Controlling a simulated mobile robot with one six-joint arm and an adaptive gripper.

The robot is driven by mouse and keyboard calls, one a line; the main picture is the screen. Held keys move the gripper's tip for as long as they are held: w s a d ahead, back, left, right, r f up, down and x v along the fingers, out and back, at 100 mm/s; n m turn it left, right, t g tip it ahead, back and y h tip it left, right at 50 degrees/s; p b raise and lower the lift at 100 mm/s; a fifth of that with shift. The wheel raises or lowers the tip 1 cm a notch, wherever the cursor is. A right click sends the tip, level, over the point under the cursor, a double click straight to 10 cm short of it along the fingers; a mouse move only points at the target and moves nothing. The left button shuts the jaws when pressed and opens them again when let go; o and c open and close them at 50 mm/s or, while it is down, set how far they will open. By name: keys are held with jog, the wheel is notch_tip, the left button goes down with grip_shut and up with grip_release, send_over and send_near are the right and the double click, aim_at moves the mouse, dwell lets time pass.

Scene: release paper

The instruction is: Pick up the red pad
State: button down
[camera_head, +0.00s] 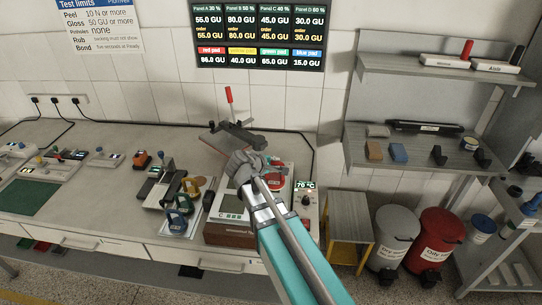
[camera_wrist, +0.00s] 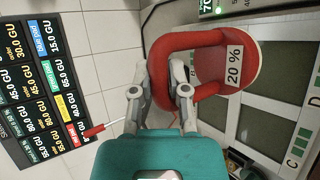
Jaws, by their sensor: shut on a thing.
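The red pad (camera_wrist: 240,62) has a thick red loop handle and a "20 %" label, and it fills the upper middle of the wrist view. My gripper (camera_wrist: 168,85) is shut on the loop handle, with one finger on each side of it. In the head view the red pad (camera_head: 278,181) shows just right of my wrist, above the bench device with the "70 °C" display (camera_head: 305,185). My arm hides part of the pad there. I cannot tell whether its underside touches anything.
Other pads with loop handles, including a blue one (camera_head: 178,222), stand left of my arm on the bench (camera_head: 100,190). A lever press (camera_head: 238,135) stands behind my gripper. A shelf (camera_head: 410,158), a grey bin (camera_head: 392,235) and a red bin (camera_head: 435,240) are at the right.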

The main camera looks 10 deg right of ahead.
aim_at(276, 183)
jog(key=shift+s+r+p, duration=0.2)
jog(key=shift+s+r, duration=0.1)
jog(key=shift+s, duration=0.3)
jog(key=shift+s+r+p, duration=0.15)
jog(key=shift+s+r, duration=0.1)
jog(key=shift+s, duration=0.35)
jog(key=shift+f, duration=0.1)
notch_tip(276, 183, down, 4)
jog(key=b, duration=0.4)
jog(key=shift+r, duration=0.2)
jog(key=shift+d, duration=0.1)
